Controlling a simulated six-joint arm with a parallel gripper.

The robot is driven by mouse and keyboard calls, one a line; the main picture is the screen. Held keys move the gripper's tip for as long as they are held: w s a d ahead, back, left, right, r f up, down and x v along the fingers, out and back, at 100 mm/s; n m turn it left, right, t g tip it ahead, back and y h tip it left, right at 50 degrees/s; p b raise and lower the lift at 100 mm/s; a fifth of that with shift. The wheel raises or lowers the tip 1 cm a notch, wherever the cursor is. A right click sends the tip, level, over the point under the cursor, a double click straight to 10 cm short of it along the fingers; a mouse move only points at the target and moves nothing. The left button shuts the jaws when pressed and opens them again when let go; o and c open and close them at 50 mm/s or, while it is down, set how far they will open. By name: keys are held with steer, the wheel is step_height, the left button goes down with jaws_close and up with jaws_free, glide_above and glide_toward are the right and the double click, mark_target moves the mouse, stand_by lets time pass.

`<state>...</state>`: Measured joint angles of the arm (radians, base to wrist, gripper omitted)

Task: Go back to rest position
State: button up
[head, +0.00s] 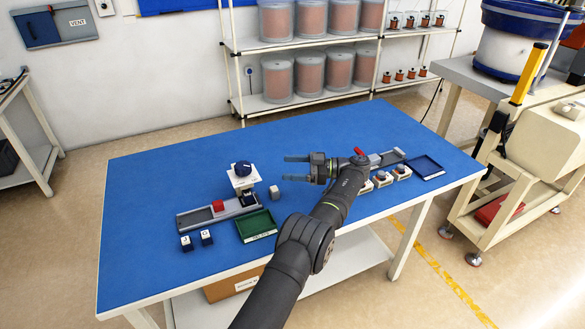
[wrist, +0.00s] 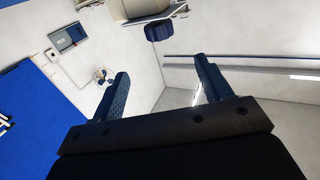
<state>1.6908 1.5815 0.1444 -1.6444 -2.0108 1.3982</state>
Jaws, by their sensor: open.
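My gripper (head: 297,172) is open and empty. It is held above the middle of the blue table (head: 150,265), with its two fingers pointing left in the head view. In the wrist view my gripper (wrist: 160,90) shows its fingers spread apart with nothing between them. A dark blue knob (head: 243,168) on a white block sits to the left of the fingers, apart from them; a dark blue rounded part (wrist: 158,30) also shows beyond the fingers in the wrist view.
A grey rail with a red block (head: 218,206), a green tray (head: 256,226) and two small blue-white blocks (head: 206,237) lie at the left. A blue tray (head: 425,167) and several small white blocks (head: 383,178) lie at the right. The table's far left is clear.

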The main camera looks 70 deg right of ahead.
mark_target(241, 162)
stand_by(0.5)
steer(key=x, duration=1.7)
steer(key=shift+w, duration=0.2)
steer(key=shift+s, duration=0.1)
steer(key=shift+w+a, duration=0.1)
steer(key=shift+w, duration=0.2)
steer(key=shift+s+m+h, duration=0.2)
steer(key=shift+m+h, duration=0.2)
steer(key=shift+d+m+t+h, duration=0.15)
steer(key=shift+m+t+h, duration=0.1)
steer(key=shift+m+h, duration=0.7)
steer(key=shift+d+m+t+h, duration=0.2)
steer(key=shift+m+h, duration=0.25)
steer(key=shift+h, duration=0.9)
steer(key=m+h, duration=0.2)
steer(key=h, duration=0.1)
steer(key=m+g+h, duration=0.1)
steer(key=m+h, duration=0.1)
steer(key=h, duration=0.1)
steer(key=shift+d, duration=0.25)
steer(key=shift+s+d+m+g+h, duration=0.1)
steer(key=shift+d+m+g+h, duration=0.1)
steer(key=shift+m+g+h, duration=1.3)
steer(key=shift+s+d+m+g+h, duration=0.15)
steer(key=shift+m+g+h, duration=0.4)
steer(key=shift+m+h, duration=1.05)
steer(key=shift+g+h, duration=0.4)
steer(key=shift+h, duration=0.4)
